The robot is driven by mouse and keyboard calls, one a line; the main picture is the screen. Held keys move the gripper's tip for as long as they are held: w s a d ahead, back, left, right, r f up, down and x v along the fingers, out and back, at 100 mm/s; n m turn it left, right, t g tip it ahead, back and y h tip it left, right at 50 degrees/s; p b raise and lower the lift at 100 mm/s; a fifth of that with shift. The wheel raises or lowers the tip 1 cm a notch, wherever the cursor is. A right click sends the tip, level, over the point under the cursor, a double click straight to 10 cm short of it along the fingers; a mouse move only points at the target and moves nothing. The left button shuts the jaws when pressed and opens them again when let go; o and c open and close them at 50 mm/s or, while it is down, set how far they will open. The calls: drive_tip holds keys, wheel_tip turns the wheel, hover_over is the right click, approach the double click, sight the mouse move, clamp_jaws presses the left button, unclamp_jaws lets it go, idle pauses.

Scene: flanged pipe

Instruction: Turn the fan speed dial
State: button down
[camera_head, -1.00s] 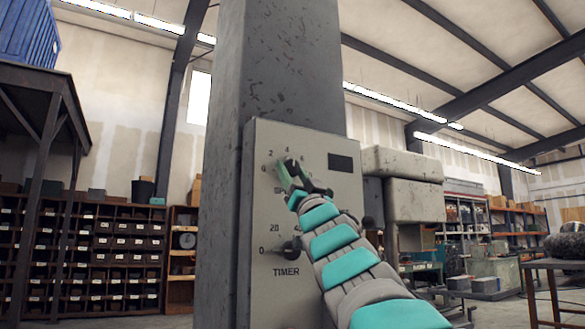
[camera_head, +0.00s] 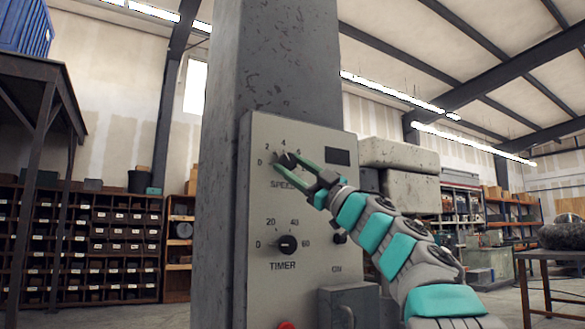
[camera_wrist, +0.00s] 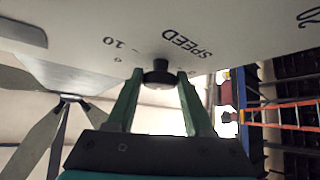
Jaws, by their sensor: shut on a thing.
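The fan speed dial (camera_head: 284,160) is a small black knob above the word SPEED on the grey control panel (camera_head: 262,215). My gripper (camera_head: 288,159) reaches it from the lower right, and its green fingers partly hide the knob and its scale. The wrist view shows the dial (camera_wrist: 158,77) between the two fingertips of my gripper (camera_wrist: 160,74), one on each side. My gripper is shut on the dial. The panel lettering appears turned over in that view. The dial's pointer setting cannot be read clearly.
Below is the black TIMER dial (camera_head: 287,245), with a dark display (camera_head: 338,157) at upper right. A grey box (camera_head: 349,305) and a red button (camera_head: 287,325) sit at the panel's bottom. The panel is on a grey column (camera_head: 277,60).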

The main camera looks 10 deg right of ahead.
drive_tip(key=shift+r+n+g+y, duration=0.15)
drive_tip(key=shift+n+g+y, duration=0.25)
drive_tip(key=shift+n+g, duration=1.25)
drive_tip(key=shift+n+t, duration=0.25)
drive_tip(key=shift+c, duration=1.4)
unclamp_jaws()
drive_tip(key=shift+r, duration=0.1)
